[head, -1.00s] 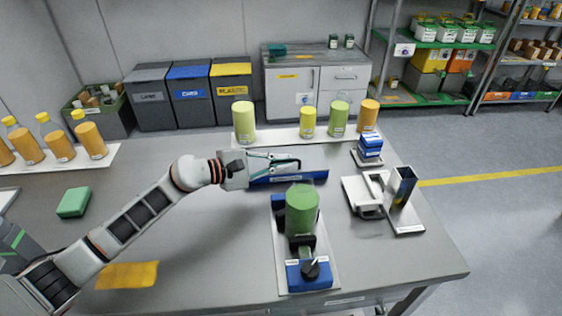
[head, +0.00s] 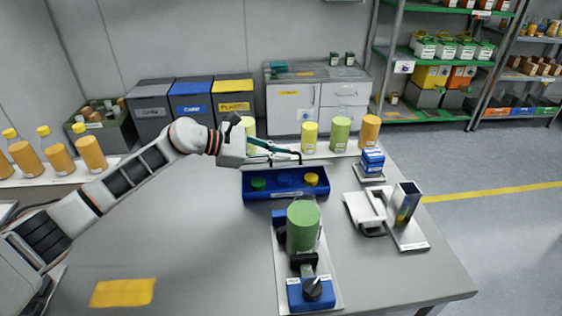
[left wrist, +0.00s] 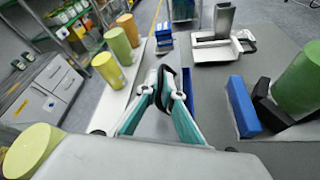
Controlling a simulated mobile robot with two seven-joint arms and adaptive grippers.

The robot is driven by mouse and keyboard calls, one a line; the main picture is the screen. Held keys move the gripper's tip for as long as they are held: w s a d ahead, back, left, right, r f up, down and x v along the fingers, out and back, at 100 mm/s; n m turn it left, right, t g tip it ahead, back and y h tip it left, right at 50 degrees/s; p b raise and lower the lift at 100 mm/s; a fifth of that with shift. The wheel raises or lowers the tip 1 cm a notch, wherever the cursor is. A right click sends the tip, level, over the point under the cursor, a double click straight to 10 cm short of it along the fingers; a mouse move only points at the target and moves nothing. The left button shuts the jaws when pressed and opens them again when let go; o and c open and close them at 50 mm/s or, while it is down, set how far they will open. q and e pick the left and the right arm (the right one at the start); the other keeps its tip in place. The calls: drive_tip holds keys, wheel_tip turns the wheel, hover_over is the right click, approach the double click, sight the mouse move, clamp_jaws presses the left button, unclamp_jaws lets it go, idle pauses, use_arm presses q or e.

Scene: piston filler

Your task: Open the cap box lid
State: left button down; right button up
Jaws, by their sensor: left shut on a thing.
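The blue cap box (head: 284,194) stands behind the filler on the table, its top uncovered. Green (head: 258,184) and yellow (head: 312,179) caps show in its left and right compartments; the middle one looks dark blue. My left gripper (head: 298,156) is above the box's back edge, shut on a dark handle, which shows between the fingertips in the left wrist view (left wrist: 164,84). The lid seems to be tilted up behind the box, mostly hidden or seen edge-on. The right gripper is not in view.
The filler with a green container (head: 303,226) stands in front of the box. A grey device (head: 372,212) and a blue stack (head: 372,162) stand to the right. Several yellow and green containers stand on a white strip behind. The left of the table is mostly clear.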

use_arm(q)
drive_tip(key=shift+w+r, duration=0.2)
idle(0.3)
drive_tip(key=c, duration=2.5)
unclamp_jaws()
wheel_tip(320, 180, up, 10)
